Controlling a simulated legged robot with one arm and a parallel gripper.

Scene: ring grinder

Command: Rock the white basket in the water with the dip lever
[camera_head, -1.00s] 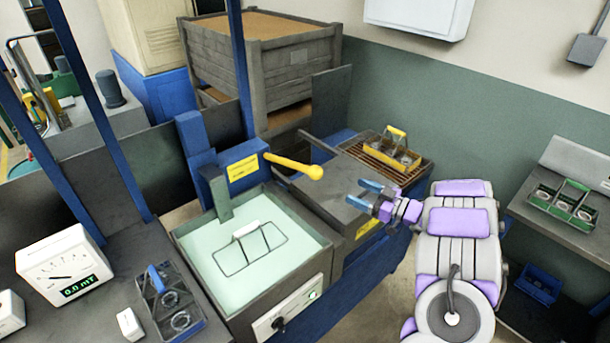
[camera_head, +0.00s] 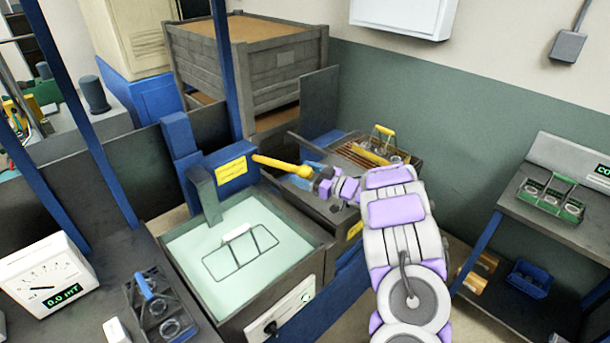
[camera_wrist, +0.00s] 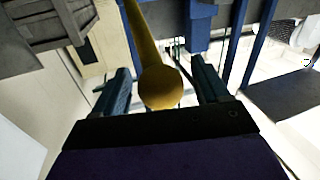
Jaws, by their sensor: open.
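The white basket (camera_head: 240,251) lies in the pale green water of the tank (camera_head: 204,279), with its white handle (camera_head: 236,233) at the top. The yellow dip lever (camera_head: 278,163) sticks out to the right from the blue post (camera_head: 222,168) behind the tank. My gripper (camera_head: 309,170) is at the lever's knobbed end. In the wrist view the yellow knob (camera_wrist: 160,88) sits between the two open fingers (camera_wrist: 163,85), with space visible on both sides. I see no grip on it.
A yellow-handled basket (camera_head: 384,142) stands on the grate behind my arm. A blue-handled basket (camera_head: 158,302) and a meter (camera_head: 45,274) are on the left bench. A green basket (camera_head: 551,198) is on the right bench. A wooden crate (camera_head: 250,68) stands behind.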

